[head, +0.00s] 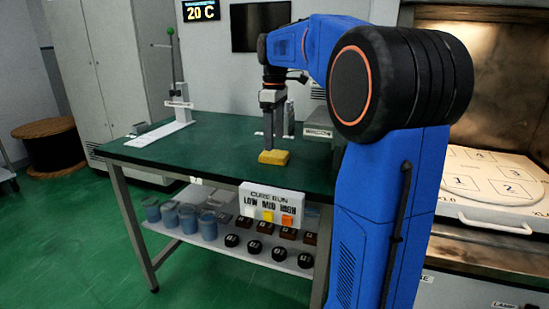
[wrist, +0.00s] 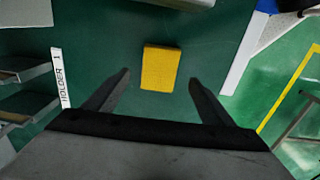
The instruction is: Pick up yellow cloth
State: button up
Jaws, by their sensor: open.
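The yellow cloth (head: 274,157) is a small folded block lying on the green table top (head: 215,150), near its front edge. It also shows in the wrist view (wrist: 160,68), just beyond and between my fingertips. My gripper (head: 274,136) points down above the cloth in the head view. In the wrist view my gripper (wrist: 158,80) has its two fingers spread wide with nothing between them. Whether the fingertips are level with the cloth, I cannot tell.
A lever stand (head: 178,100) is at the table's back left. A "CURE RUN" panel (head: 272,205) hangs at the front edge. Below, a shelf holds several blue cups (head: 187,218) and dark round pieces (head: 254,247). A lit chamber with a numbered plate (head: 490,180) is at right.

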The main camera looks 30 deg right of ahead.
aim_at(275, 153)
jog(key=shift+f, duration=2.7)
jog(key=c, duration=1.1)
